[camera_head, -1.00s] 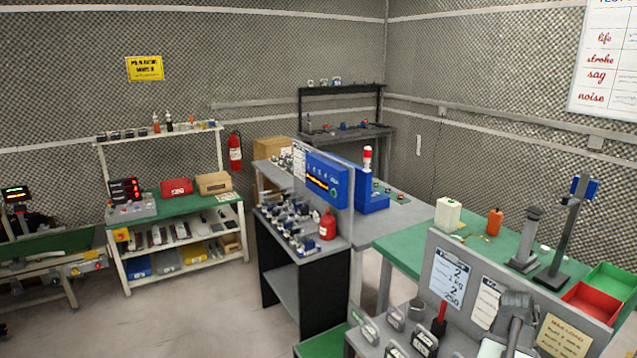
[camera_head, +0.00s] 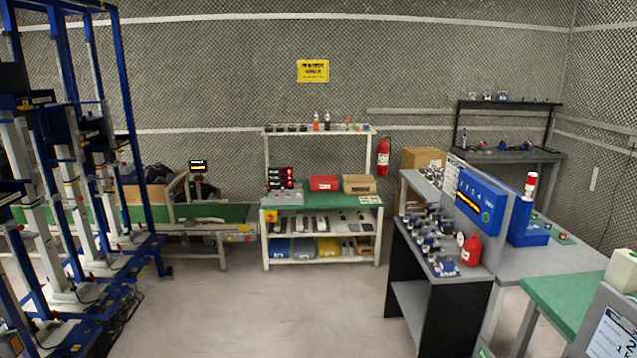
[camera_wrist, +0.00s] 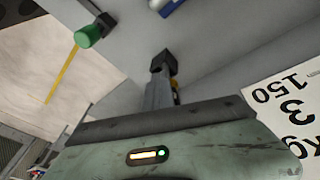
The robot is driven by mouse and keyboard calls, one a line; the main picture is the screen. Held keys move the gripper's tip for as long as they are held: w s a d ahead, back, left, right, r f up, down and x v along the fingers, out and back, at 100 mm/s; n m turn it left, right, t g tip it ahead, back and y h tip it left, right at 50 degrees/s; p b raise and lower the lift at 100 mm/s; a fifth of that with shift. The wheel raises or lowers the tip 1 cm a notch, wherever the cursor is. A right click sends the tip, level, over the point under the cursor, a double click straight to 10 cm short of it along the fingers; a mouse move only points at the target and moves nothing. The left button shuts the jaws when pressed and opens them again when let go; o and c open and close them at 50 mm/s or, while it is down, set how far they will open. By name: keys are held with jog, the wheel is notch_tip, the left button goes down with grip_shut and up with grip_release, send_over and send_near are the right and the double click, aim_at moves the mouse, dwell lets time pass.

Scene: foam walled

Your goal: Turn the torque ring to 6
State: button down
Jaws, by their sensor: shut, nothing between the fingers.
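I cannot make out a torque ring with numbers in either view. In the wrist view my gripper (camera_wrist: 164,64) is shut, with dark fingertips close together and nothing held. It is over or in front of a plain grey surface (camera_wrist: 225,60); I cannot tell the distance. In the head view the gripper does not show. On the middle bench, several small metal and blue devices (camera_head: 428,240) stand in rows, too small to read.
A red bottle (camera_head: 471,251) and a blue display panel (camera_head: 482,203) stand at the bench. A blue-framed rack (camera_head: 130,110) is at left. Open floor (camera_head: 270,305) lies between. The wrist view shows a green knob (camera_wrist: 88,36) and a numbered sheet (camera_wrist: 287,110).

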jog(key=shift+w+d, duration=0.15)
jog(key=shift+w, duration=0.1)
jog(key=shift+w+d+f, duration=0.1)
jog(key=shift+w+d, duration=0.05)
jog(key=shift+w, duration=0.15)
notch_tip(320, 180, up, 6)
jog(key=d+p, duration=0.1)
jog(key=p, duration=0.4)
jog(key=shift+w+p, duration=0.35)
jog(key=shift+p, duration=0.05)
